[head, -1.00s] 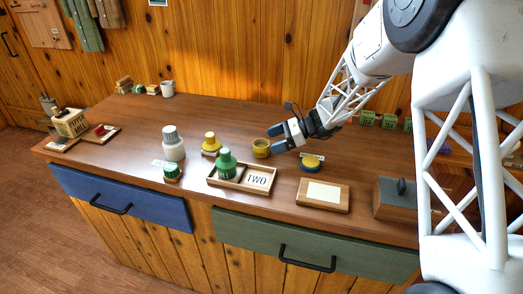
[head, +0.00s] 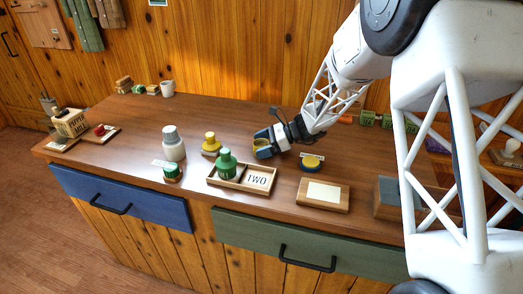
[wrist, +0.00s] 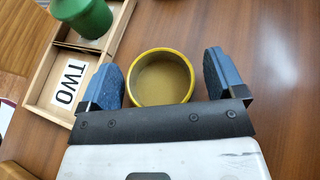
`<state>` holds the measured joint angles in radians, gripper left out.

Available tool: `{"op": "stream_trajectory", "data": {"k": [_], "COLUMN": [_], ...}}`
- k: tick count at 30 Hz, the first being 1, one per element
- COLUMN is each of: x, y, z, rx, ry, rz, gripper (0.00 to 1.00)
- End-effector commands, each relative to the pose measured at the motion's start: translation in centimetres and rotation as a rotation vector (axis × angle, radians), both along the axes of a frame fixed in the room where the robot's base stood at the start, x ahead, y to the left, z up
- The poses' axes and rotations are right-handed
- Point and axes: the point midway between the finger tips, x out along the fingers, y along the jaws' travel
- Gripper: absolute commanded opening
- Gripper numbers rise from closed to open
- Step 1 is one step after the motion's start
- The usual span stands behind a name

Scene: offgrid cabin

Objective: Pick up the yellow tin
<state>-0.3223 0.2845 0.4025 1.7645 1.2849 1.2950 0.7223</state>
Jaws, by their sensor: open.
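The yellow tin (wrist: 161,78) is a round, open-topped container with a yellow rim, standing upright on the wooden counter. In the wrist view it sits between the two blue fingers of my gripper (wrist: 163,80), with a small gap on each side. In the head view the tin (head: 262,150) is partly hidden by my gripper (head: 264,144), which reaches it from the right. My gripper is open and holds nothing.
A wooden tray (head: 238,184) marked TWO holds a green bottle (head: 227,163) close to the tin. A wooden board (head: 322,195) lies toward the front.

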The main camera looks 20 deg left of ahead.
Motion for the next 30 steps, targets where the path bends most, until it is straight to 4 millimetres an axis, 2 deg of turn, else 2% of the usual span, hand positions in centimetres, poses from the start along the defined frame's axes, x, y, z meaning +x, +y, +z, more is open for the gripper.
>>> {"op": "stream_trajectory", "data": {"k": [11,22,30], "x": [0.01,0.01,0.02], "y": [-0.03,-0.03,-0.03], "z": [0.01,0.02,0.09], "rx": [0.000,0.000,0.000], "ry": [0.000,0.000,0.000], "rz": [0.000,0.000,-0.001], "gripper": [0.89,0.32,0.31]}}
